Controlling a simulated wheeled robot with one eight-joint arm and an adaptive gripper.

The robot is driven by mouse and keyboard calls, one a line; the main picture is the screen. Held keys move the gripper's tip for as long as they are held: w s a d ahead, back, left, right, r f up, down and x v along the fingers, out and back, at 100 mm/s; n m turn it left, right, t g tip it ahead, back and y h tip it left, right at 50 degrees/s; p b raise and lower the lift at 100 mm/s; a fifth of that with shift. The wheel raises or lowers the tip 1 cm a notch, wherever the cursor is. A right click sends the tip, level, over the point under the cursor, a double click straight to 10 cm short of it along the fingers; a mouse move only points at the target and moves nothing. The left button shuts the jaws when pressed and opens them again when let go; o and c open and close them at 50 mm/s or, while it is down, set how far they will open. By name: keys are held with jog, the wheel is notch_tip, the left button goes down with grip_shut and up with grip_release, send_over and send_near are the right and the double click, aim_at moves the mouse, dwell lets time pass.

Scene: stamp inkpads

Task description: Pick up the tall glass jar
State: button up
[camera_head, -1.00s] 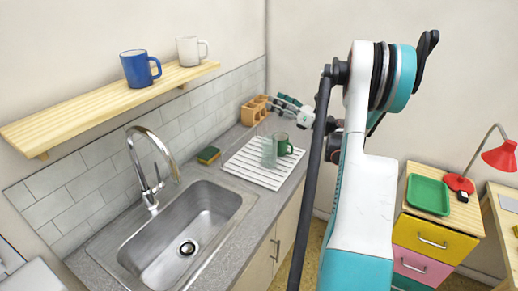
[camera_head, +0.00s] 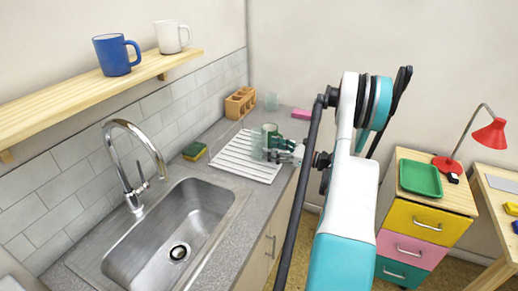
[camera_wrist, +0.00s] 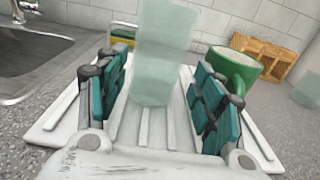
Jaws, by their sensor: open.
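The tall glass jar (camera_wrist: 163,55), pale and see-through, stands upright on the white ribbed drying mat (camera_wrist: 62,118). Its top runs out of the wrist view. My gripper (camera_wrist: 162,78) is open, with one teal-padded finger on each side of the jar's lower part and gaps on both sides. In the head view my gripper (camera_head: 284,150) is over the mat (camera_head: 232,160), in front of the jar (camera_head: 266,131), and partly hides it. A green mug (camera_wrist: 236,67) stands close behind the right finger in the wrist view.
A wooden holder (camera_head: 240,102), another small glass (camera_head: 271,101) and a pink block (camera_head: 301,113) are at the counter's back. A sponge (camera_head: 194,151) lies left of the mat, by the sink (camera_head: 186,215). The tiled wall rises behind.

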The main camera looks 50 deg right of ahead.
aim_at(259, 144)
jog(key=b+x, duration=0.2)
jog(key=x, duration=0.3)
jog(key=shift+a+r, duration=0.15)
jog(key=shift+a, duration=0.05)
jog(key=shift+w, duration=0.45)
jog(key=shift+r, duration=0.1)
jog(key=shift+s, duration=0.1)
jog(key=shift+c, duration=0.6)
jog(key=shift+a, duration=0.1)
jog(key=c, duration=1)
